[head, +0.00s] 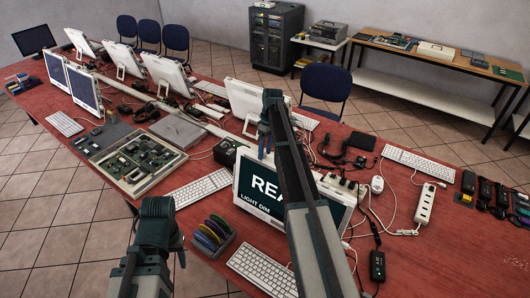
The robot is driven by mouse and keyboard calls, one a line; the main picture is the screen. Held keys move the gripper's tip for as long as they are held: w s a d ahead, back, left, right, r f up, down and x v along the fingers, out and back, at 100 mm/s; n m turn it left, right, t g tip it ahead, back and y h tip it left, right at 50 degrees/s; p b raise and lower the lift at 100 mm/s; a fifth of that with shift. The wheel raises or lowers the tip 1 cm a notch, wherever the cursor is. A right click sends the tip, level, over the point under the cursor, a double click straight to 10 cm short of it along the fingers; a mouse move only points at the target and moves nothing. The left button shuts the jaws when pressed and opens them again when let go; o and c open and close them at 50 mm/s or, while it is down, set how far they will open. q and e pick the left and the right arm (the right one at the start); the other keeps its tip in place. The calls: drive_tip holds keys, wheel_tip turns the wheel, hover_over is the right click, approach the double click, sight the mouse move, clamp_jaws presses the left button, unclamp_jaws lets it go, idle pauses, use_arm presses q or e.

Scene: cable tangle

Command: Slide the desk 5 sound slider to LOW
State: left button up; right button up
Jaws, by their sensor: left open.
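The desk's sound slider and any LOW mark cannot be made out. A screen (252,197) in the near middle shows "REA" and "LIGHT DIM"; my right arm covers its middle. My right gripper (265,145) hangs pointing down just above and behind the top edge of that screen; its jaw gap is too small to tell. My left gripper (160,236) is low at the left, open and empty, in front of the table's near edge, mostly hidden by its own arm.
A long red table (480,262) carries keyboards, white monitors and tangled cables. A white power strip (425,203) and black adapters (490,192) lie at the right.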

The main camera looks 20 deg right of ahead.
clamp_jaws()
idle(1.2)
